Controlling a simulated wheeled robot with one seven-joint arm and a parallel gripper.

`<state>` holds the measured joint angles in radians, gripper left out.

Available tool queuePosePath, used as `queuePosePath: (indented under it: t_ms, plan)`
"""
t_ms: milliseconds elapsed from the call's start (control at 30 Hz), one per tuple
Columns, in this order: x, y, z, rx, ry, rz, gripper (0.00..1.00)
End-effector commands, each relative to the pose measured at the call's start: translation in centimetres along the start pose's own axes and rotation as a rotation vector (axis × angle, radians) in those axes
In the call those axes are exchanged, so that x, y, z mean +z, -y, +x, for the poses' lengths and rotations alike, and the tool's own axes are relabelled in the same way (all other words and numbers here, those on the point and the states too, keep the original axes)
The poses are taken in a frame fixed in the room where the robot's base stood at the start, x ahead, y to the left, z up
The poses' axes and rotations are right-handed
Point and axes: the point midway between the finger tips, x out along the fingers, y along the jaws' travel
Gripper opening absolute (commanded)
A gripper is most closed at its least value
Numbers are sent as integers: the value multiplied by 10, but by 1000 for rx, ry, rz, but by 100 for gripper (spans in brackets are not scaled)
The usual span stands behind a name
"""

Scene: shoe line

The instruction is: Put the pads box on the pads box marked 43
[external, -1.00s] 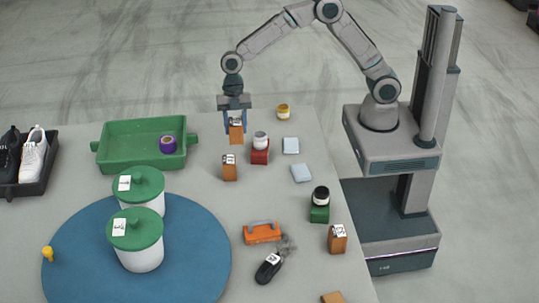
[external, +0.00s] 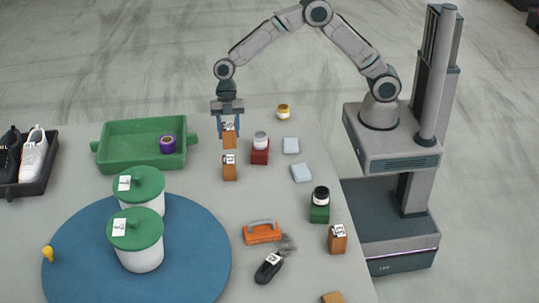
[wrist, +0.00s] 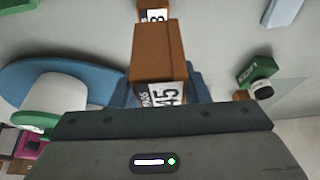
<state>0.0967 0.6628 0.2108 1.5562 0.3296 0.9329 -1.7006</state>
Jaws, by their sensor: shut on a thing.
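My gripper (external: 229,130) is shut on a brown pads box (external: 229,141) with a white label; in the wrist view this held box (wrist: 158,52) reads 45. A second brown pads box (external: 229,172) stands on the table just in front of the held one in the external view. In the wrist view it shows partly at the top edge (wrist: 147,4), its label cut off with a 3 visible. The two boxes look close in the external view; I cannot tell whether they touch. The gripper body hides the lower part of the held box in the wrist view.
A green tray (external: 112,158) with a purple roll is to the left. A red block (external: 260,157) bearing a jar stands close on the right.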

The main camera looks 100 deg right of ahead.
Motion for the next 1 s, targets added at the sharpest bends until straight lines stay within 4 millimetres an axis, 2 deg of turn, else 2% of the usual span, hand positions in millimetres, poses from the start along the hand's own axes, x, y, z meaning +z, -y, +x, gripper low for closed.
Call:
queuePosePath:
  t_ms: [200, 500, 900, 933, 1000]
  plan:
    - [-10, -6, 17, 0, 1, 1, 18]
    - [4, -6, 50, -1, 1, 2, 18]
    - [7, -6, 57, 1, 1, 1, 18]
    - [6, -6, 55, 1, 1, 1, 50]
    - [6, -6, 55, 1, 1, 1, 63]
